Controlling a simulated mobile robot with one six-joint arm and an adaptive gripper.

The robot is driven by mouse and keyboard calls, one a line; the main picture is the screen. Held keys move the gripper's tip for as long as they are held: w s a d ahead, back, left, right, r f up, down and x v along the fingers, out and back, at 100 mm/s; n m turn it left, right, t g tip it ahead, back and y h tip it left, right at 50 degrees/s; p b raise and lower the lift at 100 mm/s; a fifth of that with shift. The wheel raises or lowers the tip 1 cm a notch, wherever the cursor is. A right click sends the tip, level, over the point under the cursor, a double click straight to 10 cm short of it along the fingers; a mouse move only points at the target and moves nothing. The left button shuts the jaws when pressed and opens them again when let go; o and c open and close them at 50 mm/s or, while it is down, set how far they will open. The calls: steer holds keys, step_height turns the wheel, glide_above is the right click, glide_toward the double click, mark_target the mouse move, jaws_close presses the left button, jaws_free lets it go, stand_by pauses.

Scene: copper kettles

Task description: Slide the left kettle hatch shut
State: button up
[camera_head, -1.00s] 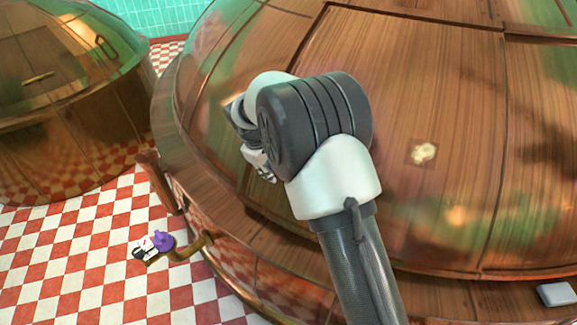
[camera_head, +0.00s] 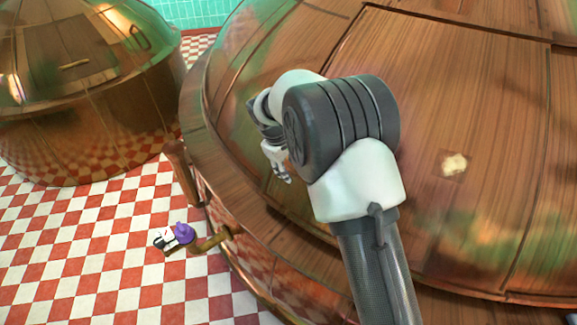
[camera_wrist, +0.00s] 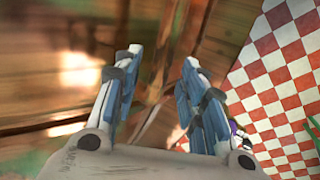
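Two copper kettles with wood-like grain show in the head view: a smaller one (camera_head: 95,125) at the far left and a large one (camera_head: 450,230) filling the right. A short bar handle (camera_head: 74,65) sits on the left kettle's dome. A panel edged by dark seams (camera_head: 455,100) shows on the large dome; I cannot tell which panel is a sliding hatch or whether it is open. My gripper (camera_head: 277,165) hangs over the large kettle's left side, far from the bar handle. In the wrist view my gripper (camera_wrist: 162,58) is open and empty, its fingers apart above brown copper surface.
A wooden post (camera_head: 182,172) stands beside the large kettle's rim. A purple-and-white object (camera_head: 180,235) lies near a brass pipe (camera_head: 215,240) at the kettle's foot. A green tiled wall (camera_head: 195,12) stands behind.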

steer(key=shift+r, duration=0.1)
steer(key=v, duration=1.1)
steer(key=shift+s+r, duration=0.15)
steer(key=shift+r, duration=0.25)
steer(key=s+d+r+m+y, duration=0.1)
steer(key=s+d+r+m, duration=0.2)
steer(key=s+d+r, duration=0.4)
steer(key=s+d+r+m, duration=0.2)
steer(key=s+d+r, duration=0.25)
steer(key=s, duration=0.55)
steer(key=s+d+f+m+t, duration=0.1)
steer(key=s+d+f+m, duration=0.1)
steer(key=s, duration=0.7)
steer(key=s+d+f+m+t+y, duration=0.1)
steer(key=s+d+f+m, duration=0.1)
steer(key=s, duration=0.6)
steer(key=shift+s+f+m, duration=0.2)
steer(key=shift+s+m, duration=0.2)
steer(key=shift+m, duration=0.1)
steer(key=shift+d, duration=0.15)
steer(key=shift+c, duration=0.6)
